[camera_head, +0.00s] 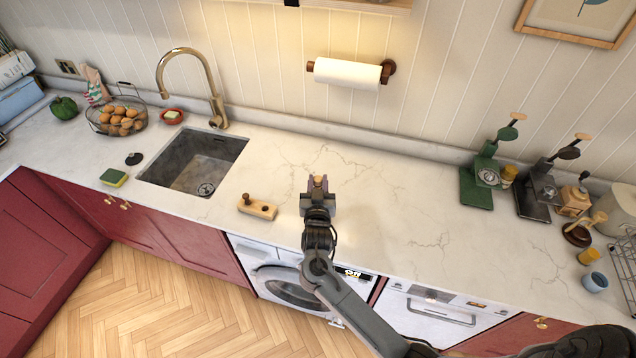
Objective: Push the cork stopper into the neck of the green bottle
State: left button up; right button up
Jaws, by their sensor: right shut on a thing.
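My right gripper (318,185) is over the middle of the white marble counter, its fingers pointing toward the wall. It is shut on a small brown thing (318,181) that shows between the fingertips. It is too small in view to tell surely whether this is the cork stopper. I cannot make out a green bottle; the gripper and wrist hide the counter beneath them. A wooden block (259,208) with a short upright peg and a dark spot lies to the left of the gripper, apart from it. My left gripper is not in view.
The sink (195,163) with a brass tap (213,95) is at the left. A green machine (479,188) and other appliances stand at the right. A paper towel roll (347,73) hangs on the wall. The counter (400,215) right of the gripper is clear.

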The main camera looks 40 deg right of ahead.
jog(key=shift+f+b, duration=0.5)
jog(key=shift+f, duration=0.35)
jog(key=shift+f+b, duration=0.5)
jog(key=shift+f, duration=0.3)
jog(key=o, duration=1.1)
jog(key=shift+c, duration=0.2)
jog(key=shift+s+a, duration=0.2)
jog(key=b+v, duration=0.1)
jog(key=v, duration=0.9)
jog(key=shift+s, duration=0.1)
